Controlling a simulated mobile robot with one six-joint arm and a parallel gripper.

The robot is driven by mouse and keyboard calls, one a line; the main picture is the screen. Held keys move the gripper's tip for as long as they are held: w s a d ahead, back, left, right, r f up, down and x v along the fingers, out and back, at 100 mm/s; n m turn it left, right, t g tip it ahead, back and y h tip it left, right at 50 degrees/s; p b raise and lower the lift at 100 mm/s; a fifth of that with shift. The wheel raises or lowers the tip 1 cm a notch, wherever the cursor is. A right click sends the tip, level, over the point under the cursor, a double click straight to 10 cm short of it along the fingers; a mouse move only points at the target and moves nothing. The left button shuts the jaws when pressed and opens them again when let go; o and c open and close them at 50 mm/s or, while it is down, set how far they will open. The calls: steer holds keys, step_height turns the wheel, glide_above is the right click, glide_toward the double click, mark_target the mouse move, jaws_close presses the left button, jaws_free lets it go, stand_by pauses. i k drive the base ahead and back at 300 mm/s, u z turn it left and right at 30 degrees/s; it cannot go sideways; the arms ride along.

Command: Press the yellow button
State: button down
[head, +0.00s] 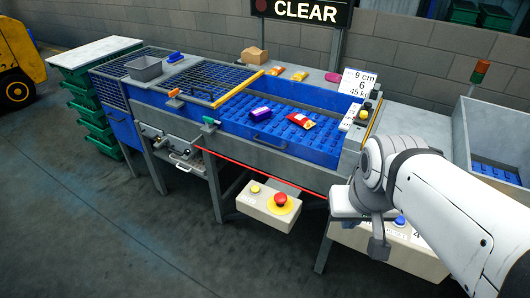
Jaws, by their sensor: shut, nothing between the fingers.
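A beige control box (250,208) hangs on the front of the blue machine. A small yellow button (255,188) is on its left part, beside a red mushroom button (281,198) on a yellow disc. Another small yellow button (363,114) appears on a panel at the machine's right end. My gripper (379,249) is shut and empty, pointing down at the right. It is apart from the left control box and in front of a second box (345,236), which it partly hides. A blue button (400,221) shows on that second box.
A purple packet (260,114) and a red packet (301,121) lie on the blue roller bed (233,122). A grey tray (144,68) stands at the back left. A sign reading CLEAR (304,11) hangs above. The floor at front left is free.

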mark_target(254, 189)
steer(key=z, duration=3.25)
steer(key=k, duration=1.95)
steer(key=u, duration=2.2)
steer(key=i, duration=0.4)
steer(key=u, duration=0.05)
